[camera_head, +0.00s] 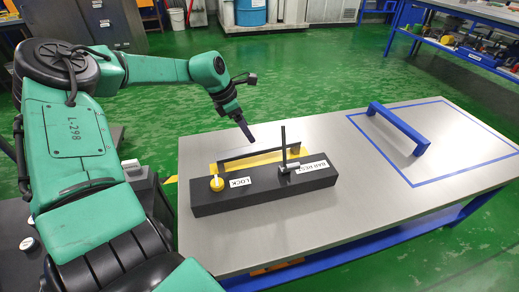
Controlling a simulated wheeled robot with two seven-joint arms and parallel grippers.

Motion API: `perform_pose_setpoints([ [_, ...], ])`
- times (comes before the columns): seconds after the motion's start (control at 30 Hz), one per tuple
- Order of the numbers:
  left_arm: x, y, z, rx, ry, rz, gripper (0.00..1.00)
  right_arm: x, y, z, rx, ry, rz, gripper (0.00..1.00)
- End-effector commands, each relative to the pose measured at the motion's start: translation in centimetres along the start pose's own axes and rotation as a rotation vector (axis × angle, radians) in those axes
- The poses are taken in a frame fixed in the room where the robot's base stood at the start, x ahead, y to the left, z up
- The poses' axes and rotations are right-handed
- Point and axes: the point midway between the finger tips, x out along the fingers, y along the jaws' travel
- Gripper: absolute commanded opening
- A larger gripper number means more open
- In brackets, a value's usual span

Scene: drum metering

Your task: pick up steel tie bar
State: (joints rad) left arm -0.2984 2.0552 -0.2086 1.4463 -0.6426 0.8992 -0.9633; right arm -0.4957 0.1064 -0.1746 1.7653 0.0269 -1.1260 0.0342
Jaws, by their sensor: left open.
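A black fixture block (262,188) stands on the steel-topped table, with "LOCK" and "BAR RES…" labels. A long dark bar (258,156) lies along its far side, over a yellow strip. A thin dark upright bar (283,140) stands near the second label, with a grey cylindrical piece at its foot. I cannot tell for certain which of these bars is the steel tie bar. My left gripper (247,136) is open, pointing down just beyond and above the long bar, apart from the upright bar. My right gripper is not in view.
A yellow knob (217,184) sits on the block's left end. A blue bridge-shaped bar (398,127) stands across the left side of a blue outlined area (460,150). The tabletop (370,215) in front is clear.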

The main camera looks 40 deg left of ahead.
Motion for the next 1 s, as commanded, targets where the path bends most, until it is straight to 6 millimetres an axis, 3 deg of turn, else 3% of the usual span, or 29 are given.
perform_pose_setpoints([
  [0.03, 2.0, -0.1, -0.4, -0.001, 0.008, -0.004, 0.85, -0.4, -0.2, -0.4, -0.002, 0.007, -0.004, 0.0],
  [0.1, 3.7, -0.1, -0.4, 0.001, 0.007, -0.003, 0.85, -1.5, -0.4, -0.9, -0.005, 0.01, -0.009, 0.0],
  [0.37, 7.1, 0.1, -0.1, 0.001, 0.005, -0.001, 0.85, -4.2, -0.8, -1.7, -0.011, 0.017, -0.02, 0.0],
  [0.5, 9.9, 0.3, 0.1, 0.0, 0.006, -0.002, 0.85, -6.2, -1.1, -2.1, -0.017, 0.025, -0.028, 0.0],
  [0.6, 10.9, 0.3, 0.2, 0.0, 0.002, -0.001, 0.85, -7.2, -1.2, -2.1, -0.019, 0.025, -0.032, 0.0],
  [0.8, 10.8, 0.3, 0.4, 0.001, 0.0, 0.0, 0.85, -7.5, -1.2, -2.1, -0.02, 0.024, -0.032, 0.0],
  [0.87, 10.8, 0.3, 0.4, 0.001, 0.0, 0.0, 0.66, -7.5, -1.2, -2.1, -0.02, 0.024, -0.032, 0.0],
  [1.0, 10.8, 0.3, 0.3, 0.0, 0.0, 0.0, 0.12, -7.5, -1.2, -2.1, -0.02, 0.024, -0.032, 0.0],
])
